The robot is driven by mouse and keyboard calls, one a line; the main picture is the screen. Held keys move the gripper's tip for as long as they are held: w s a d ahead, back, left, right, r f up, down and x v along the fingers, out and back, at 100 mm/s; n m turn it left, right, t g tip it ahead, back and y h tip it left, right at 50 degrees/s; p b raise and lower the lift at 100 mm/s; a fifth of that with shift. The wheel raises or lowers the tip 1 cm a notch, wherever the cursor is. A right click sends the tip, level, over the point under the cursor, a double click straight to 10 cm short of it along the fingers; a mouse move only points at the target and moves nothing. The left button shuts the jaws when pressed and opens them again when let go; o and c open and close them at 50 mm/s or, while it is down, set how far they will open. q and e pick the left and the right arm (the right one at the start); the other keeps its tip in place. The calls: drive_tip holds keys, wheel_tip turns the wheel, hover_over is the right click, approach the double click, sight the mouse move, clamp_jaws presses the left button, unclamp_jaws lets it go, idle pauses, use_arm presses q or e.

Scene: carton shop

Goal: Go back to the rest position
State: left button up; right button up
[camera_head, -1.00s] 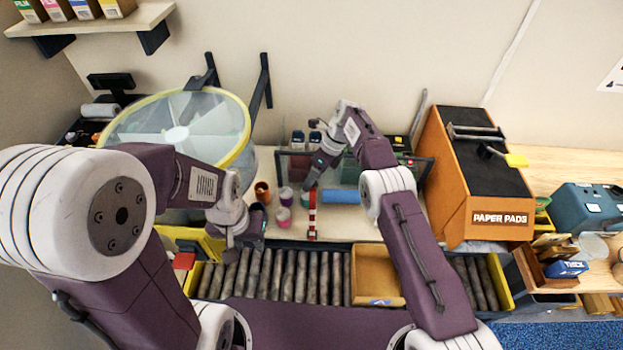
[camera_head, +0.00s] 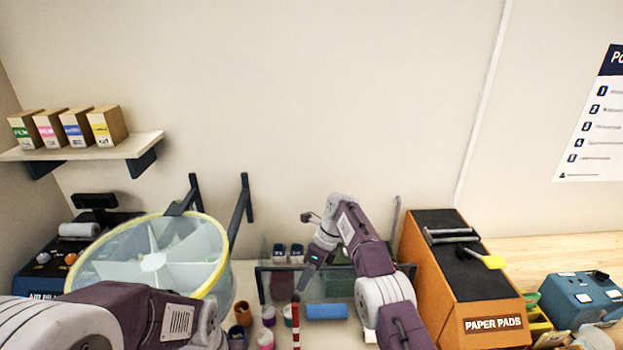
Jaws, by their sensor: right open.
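My right gripper (camera_head: 309,270) is over the bench, in front of a clear panel, with its jaws open and nothing seen between them. My right arm (camera_head: 370,265) reaches up from the lower right and bends over toward the bench. My left arm (camera_head: 150,312) comes in at the lower left, in front of the round clear bin (camera_head: 155,255) with a yellow rim. My left gripper is below the bottom edge of the picture or hidden there.
Small cups (camera_head: 266,338), a red-and-white post (camera_head: 296,318) and a blue roll (camera_head: 326,312) are close below my right gripper. An orange paper pads dispenser (camera_head: 470,290) stands right of my right arm. A shelf (camera_head: 85,147) with several cartons hangs at the left.

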wheel_tip(320, 180, up, 5)
drive_tip(key=w+d+t+b, duration=0.2)
drive_tip(key=b, duration=0.1)
drive_tip(key=s+d+b, duration=0.6)
drive_tip(key=s+d, duration=0.1)
drive_tip(key=s+d+f+n+h+b, duration=0.2)
drive_tip(key=s+d+f+n, duration=0.3)
drive_tip(key=s+f+n, duration=0.4)
drive_tip(key=s+d+f+n+h+b, duration=0.2)
drive_tip(key=s+d+f+n, duration=0.3)
drive_tip(key=s+f+n, duration=0.4)
drive_tip(key=s+n, duration=0.4)
drive_tip(key=shift+s+d+f+n, duration=0.15)
drive_tip(key=shift+f+n, duration=0.05)
drive_tip(key=shift+n, duration=0.1)
drive_tip(key=shift+s, duration=0.1)
